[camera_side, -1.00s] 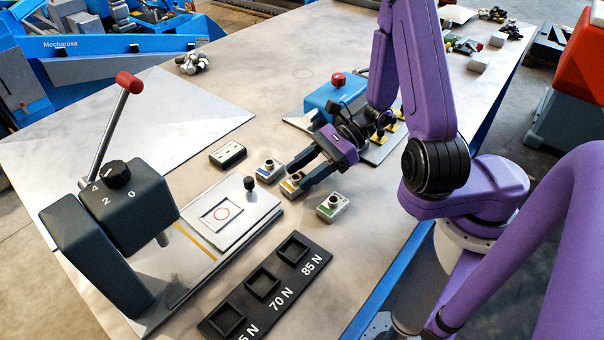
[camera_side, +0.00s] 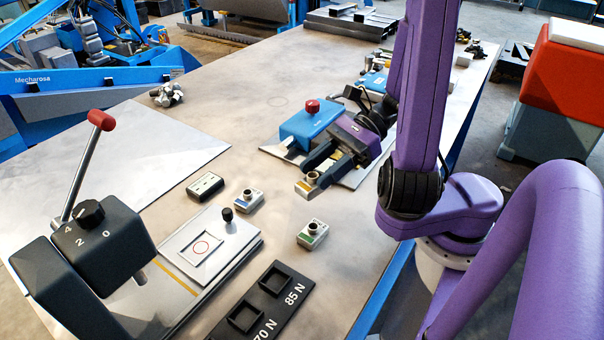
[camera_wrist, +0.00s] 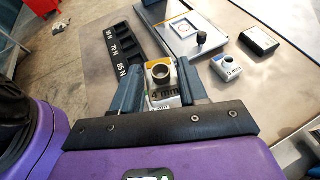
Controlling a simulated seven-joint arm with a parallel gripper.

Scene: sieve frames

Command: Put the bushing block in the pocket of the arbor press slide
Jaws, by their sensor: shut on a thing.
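My gripper (camera_side: 319,170) is shut on a bushing block (camera_side: 308,187), a light block with a yellow band and a dark-holed ring on top. In the wrist view the block (camera_wrist: 161,87) sits upright between the fingers and reads "4 mm". It appears held above the table, though the height is hard to judge. The arbor press (camera_side: 100,245) stands at the left in the side view. Its slide (camera_side: 232,247) carries a square pocket (camera_side: 201,246) with a red circle on its floor. The pocket looks empty; the slide also shows in the wrist view (camera_wrist: 206,53).
A blue-banded block (camera_side: 249,201) and a green-banded block (camera_side: 312,235) stand between gripper and slide. A black box (camera_side: 205,187) lies behind the slide. A dark tray labelled in N (camera_side: 262,303) lies in front. A blue machine (camera_side: 310,128) stands close behind my gripper.

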